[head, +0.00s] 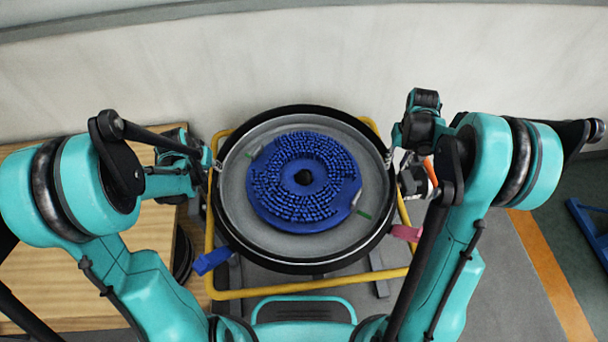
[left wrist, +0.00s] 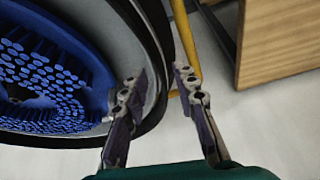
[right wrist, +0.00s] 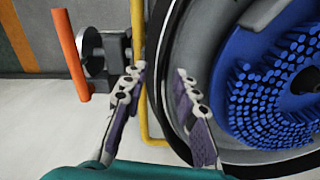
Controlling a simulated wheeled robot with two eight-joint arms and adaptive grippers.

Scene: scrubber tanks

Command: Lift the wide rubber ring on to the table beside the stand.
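The wide rubber ring (head: 298,268) is a black band around the rim of a round grey pan, held in a yellow tubular stand (head: 330,285). My left gripper (head: 211,166) is at the ring's left side. In the left wrist view its open fingers (left wrist: 158,85) stand on either side of the black rim (left wrist: 153,28), with gaps showing. My right gripper (head: 392,160) is at the ring's right side. In the right wrist view its fingers (right wrist: 158,90) are open, one on each side of the rim. The wooden table (head: 65,275) is at the left of the stand.
A blue disc brush (head: 285,205) lies inside the pan. A blue tab (head: 211,261) and a pink tab (head: 405,233) show near the pan's lower edge. An orange lever (right wrist: 68,50) stands close to my right gripper. A pale wall runs behind the stand.

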